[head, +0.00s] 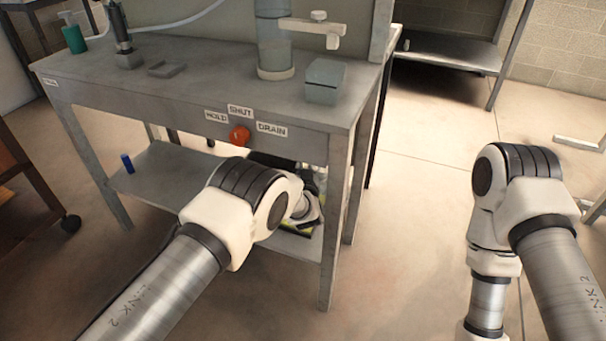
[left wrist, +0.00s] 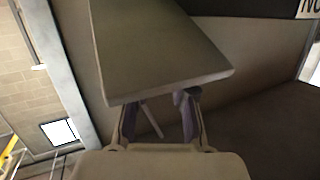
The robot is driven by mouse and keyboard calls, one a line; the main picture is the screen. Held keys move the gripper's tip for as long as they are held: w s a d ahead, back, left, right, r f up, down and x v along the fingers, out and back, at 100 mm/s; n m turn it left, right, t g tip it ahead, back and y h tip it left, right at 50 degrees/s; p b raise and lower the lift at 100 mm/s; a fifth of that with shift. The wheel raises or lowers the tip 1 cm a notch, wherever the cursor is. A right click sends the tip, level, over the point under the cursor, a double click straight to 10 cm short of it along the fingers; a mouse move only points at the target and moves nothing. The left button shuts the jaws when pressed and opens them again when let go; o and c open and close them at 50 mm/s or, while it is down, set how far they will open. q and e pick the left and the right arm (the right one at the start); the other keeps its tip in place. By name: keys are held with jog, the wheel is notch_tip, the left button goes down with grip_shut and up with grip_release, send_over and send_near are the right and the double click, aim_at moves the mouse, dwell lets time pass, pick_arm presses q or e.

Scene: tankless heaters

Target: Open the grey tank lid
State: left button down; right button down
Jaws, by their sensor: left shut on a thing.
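A small grey box (head: 322,88) with a flat, closed top stands on the right end of the steel bench. I cannot tell whether it is the tank with the lid. My left arm reaches toward the bench front, and its gripper is mostly hidden behind my own arm in the head view. In the left wrist view my left gripper (left wrist: 158,108) has its two fingers at the near edge of a grey slab (left wrist: 160,45) and is shut on it. Whether this slab is the lid is not clear. My right arm shows at the right, but its gripper is out of view.
The bench (head: 190,90) carries a clear cylinder (head: 274,45), a green bottle (head: 73,35) and a small flat grey piece (head: 166,69). An orange knob (head: 239,135) sits on its front among labels HOLD, SHUT and DRAIN. A blue item (head: 127,163) stands on the lower shelf.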

pick_arm(q)
jog(key=c, duration=1)
grip_release()
jog(key=shift+w+f, duration=0.1)
jog(key=shift+f, duration=0.1)
